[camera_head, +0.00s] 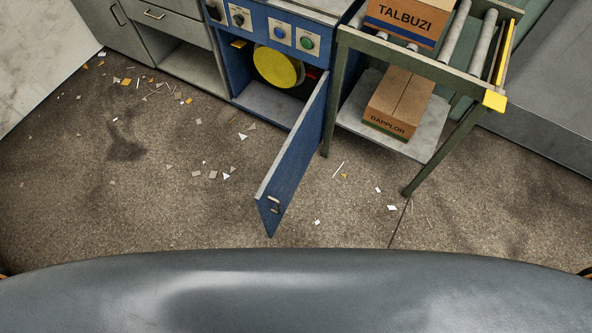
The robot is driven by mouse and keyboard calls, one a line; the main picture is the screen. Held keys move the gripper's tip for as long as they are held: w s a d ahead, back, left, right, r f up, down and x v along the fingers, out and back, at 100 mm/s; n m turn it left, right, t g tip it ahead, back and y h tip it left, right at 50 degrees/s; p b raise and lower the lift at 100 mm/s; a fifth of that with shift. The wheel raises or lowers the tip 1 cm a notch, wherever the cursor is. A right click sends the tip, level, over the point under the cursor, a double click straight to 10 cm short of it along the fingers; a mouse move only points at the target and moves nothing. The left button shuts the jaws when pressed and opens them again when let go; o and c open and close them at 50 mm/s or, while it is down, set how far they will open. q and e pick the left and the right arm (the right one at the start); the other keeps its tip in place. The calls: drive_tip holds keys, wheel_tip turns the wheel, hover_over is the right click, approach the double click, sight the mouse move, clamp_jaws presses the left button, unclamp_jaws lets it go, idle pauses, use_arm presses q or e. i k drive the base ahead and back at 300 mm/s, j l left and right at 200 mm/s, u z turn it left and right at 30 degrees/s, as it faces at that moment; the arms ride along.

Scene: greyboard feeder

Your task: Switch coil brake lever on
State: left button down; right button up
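A blue machine cabinet (238,75) stands at the top middle with its blue door (292,160) swung open toward me. Inside is a round yellow disc (278,67), seen from above. A small yellow part (239,43) sits at the upper left of the opening, and a small red part (312,74) shows at the right beside the disc. I cannot tell which of these, if either, is the coil brake lever. The panel above carries a blue button (279,33), a green button (307,43) and dark knobs (238,18). Neither of my grippers is in view.
A roller stand (425,55) to the right of the open door holds a TALBUZI box (405,18) on top and a DAPPLOR box (398,100) on its lower shelf (427,142). Grey drawers (160,20) stand left. The floor (150,210) is open, with scattered scraps.

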sight(313, 73)
drive_tip(key=j+z, duration=0.15)
drive_tip(key=j, duration=1.05)
drive_tip(key=i+j+z, duration=0.1)
drive_tip(key=i+j, duration=0.35)
drive_tip(key=i+j+z, duration=0.15)
drive_tip(key=i+j, duration=0.25)
drive_tip(key=j, duration=0.15)
drive_tip(key=i+j+z, duration=0.1)
drive_tip(key=i+j, duration=0.3)
drive_tip(key=j, duration=0.15)
drive_tip(key=i+j, duration=0.15)
drive_tip(key=i+l+z, duration=0.05)
drive_tip(key=i, duration=0.05)
